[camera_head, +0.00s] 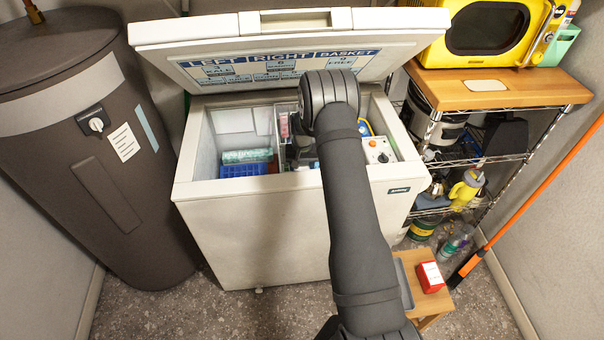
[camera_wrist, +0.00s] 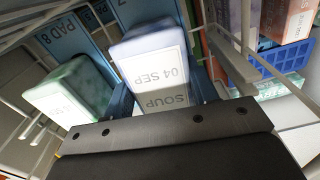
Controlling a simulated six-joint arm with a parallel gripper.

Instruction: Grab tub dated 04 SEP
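In the wrist view, a pale blue-white tub (camera_wrist: 155,55) has a white label reading "04 SEP" and "SOUP". My gripper (camera_wrist: 163,97) has one dark blue finger on each side of this tub. The fingers lie close along its sides, but I cannot tell whether they press on it. The tub's lower end is hidden behind the gripper body. In the head view, my arm reaches down into the open chest freezer (camera_head: 262,225); the gripper and the tub are mostly hidden there behind my arm.
A green-white tub (camera_wrist: 75,93) lies left of the soup tub, among white wire basket bars (camera_wrist: 38,125). The freezer's raised lid (camera_head: 160,45) stands behind my arm. Freezer walls and a divider surround the gripper.

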